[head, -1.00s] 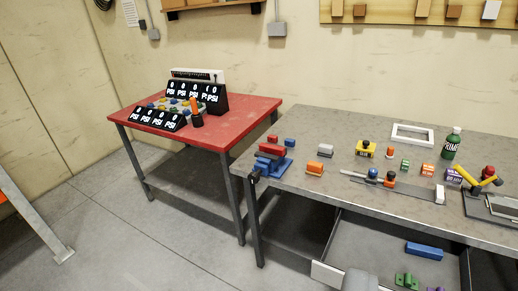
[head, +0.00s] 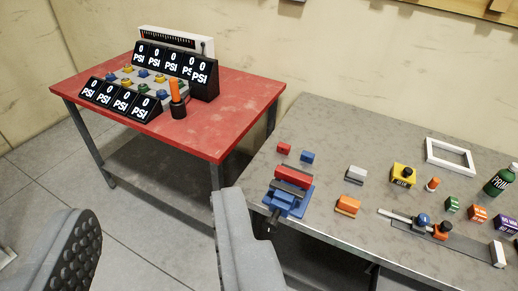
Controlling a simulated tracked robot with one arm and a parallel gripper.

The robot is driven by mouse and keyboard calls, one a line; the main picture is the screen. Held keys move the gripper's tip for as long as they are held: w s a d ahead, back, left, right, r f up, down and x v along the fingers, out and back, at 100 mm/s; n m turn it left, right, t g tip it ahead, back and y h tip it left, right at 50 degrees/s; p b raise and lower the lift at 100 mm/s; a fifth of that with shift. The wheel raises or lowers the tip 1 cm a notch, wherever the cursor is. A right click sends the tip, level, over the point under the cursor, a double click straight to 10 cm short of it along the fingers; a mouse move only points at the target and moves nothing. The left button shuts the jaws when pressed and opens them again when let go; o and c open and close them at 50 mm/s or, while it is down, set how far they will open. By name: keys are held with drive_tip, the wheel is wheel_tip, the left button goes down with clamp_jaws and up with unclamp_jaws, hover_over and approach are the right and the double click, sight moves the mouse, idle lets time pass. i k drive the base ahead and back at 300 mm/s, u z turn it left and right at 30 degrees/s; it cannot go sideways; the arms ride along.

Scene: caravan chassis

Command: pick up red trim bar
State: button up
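A long red bar (head: 292,174) lies along the top of a blue vise (head: 281,203) at the near left corner of the grey workbench. I cannot tell whether the bar is separate from the vise. A small red block (head: 284,149) lies just behind it. My gripper (head: 157,206) is open, with its two grey fingers wide apart and nothing between them. Its right finger is in front of the bench's left end, left of the vise in the picture. The left finger shows a dark studded pad.
The grey workbench (head: 375,140) holds a blue block (head: 307,157), an orange block (head: 347,206), a yellow box (head: 403,175), a white frame (head: 450,157) and a green bottle (head: 500,180). A red table (head: 235,100) at the left carries PSI displays and an orange-handled tool (head: 177,98).

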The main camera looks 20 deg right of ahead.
sight(303, 181)
drive_tip(key=z, duration=0.2)
drive_tip(key=i, duration=1.2)
drive_tip(key=z, duration=0.5)
